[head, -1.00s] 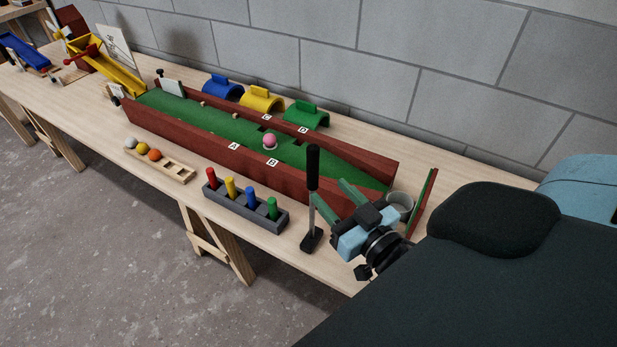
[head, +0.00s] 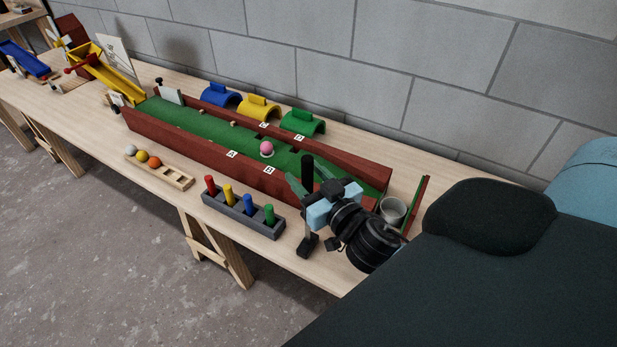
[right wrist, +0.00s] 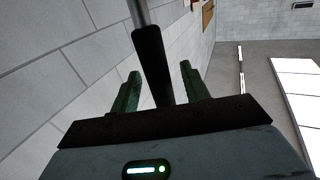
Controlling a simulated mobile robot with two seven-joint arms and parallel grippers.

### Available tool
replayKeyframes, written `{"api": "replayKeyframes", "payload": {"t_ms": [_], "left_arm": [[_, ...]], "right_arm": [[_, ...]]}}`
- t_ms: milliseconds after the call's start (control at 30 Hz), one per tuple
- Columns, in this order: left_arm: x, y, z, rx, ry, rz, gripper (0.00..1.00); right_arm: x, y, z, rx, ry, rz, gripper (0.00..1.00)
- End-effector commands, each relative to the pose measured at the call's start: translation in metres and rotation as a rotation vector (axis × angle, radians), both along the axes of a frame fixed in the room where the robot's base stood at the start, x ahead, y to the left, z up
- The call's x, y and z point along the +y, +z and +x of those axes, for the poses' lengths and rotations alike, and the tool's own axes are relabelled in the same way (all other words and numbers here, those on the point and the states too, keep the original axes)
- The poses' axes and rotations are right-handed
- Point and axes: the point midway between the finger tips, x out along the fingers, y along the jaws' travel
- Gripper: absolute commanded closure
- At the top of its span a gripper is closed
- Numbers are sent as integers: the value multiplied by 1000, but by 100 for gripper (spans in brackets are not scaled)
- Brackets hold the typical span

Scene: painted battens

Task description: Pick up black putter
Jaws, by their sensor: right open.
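The black putter (head: 307,172) stands upright at the table's front edge, with its black grip at the top and its black head (head: 308,246) on the table. My right gripper (head: 308,178) is open at the height of the grip, its green fingers on either side of it. In the right wrist view the putter's black grip (right wrist: 152,60) runs down between the two open fingers (right wrist: 158,85), with a visible gap on both sides. The middle of the shaft is partly hidden by the gripper in the head view. My left gripper is not in view.
A green putting lane with red-brown walls (head: 190,148) lies behind the putter, with a pink ball (head: 267,148) on it. A grey rack (head: 240,213) of coloured pegs stands left of the putter. A grey cup (head: 393,209) is right of my gripper.

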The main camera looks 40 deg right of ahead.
Motion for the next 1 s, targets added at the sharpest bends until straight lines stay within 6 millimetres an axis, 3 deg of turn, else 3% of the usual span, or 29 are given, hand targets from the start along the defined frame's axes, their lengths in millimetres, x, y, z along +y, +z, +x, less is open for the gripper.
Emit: {"api": "replayKeyframes", "payload": {"t_ms": [233, 600, 1000], "left_arm": [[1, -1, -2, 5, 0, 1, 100], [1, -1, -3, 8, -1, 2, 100], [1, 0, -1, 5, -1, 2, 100]], "right_arm": [[0, -1, 2, 1, 0, 0, 54], [0, -1, 1, 1, 1, 0, 100], [0, 4, 2, -3, 1, 0, 100]]}}
